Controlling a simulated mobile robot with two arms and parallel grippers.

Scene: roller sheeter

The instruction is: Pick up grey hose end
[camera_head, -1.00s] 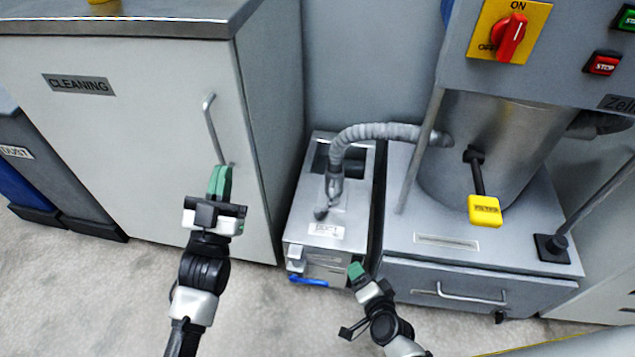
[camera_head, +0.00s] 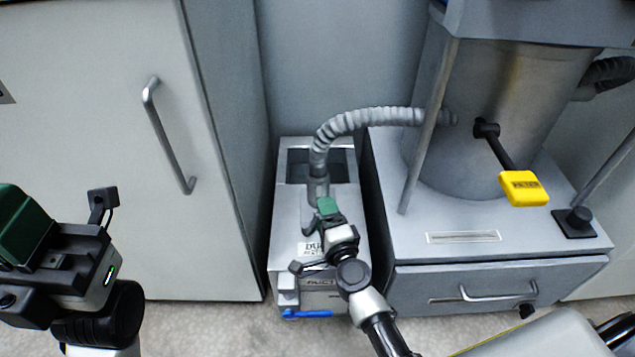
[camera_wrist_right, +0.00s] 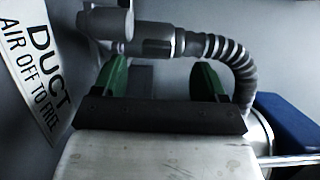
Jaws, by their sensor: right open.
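The grey ribbed hose (camera_head: 365,119) arches from the metal cylinder down to the duct box. Its grey end (camera_head: 318,188) sits at the top of the box, partly hidden by my gripper. My right gripper (camera_head: 328,206) is just in front of the hose end. In the right wrist view, its green fingers are apart (camera_wrist_right: 160,78), and the hose end (camera_wrist_right: 158,40) lies crosswise beyond the fingertips. I cannot tell whether they touch it. My left gripper (camera_head: 22,228) is at the lower left, away from the hose; whether its jaws are parted is unclear.
The duct box (camera_head: 290,225) bears a DUCT label (camera_wrist_right: 40,70) and a blue lever (camera_head: 308,314). A slanted metal post (camera_head: 430,125) and yellow-tagged handle (camera_head: 523,188) stand right. The cleaning cabinet (camera_head: 110,210) flanks the box on the left.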

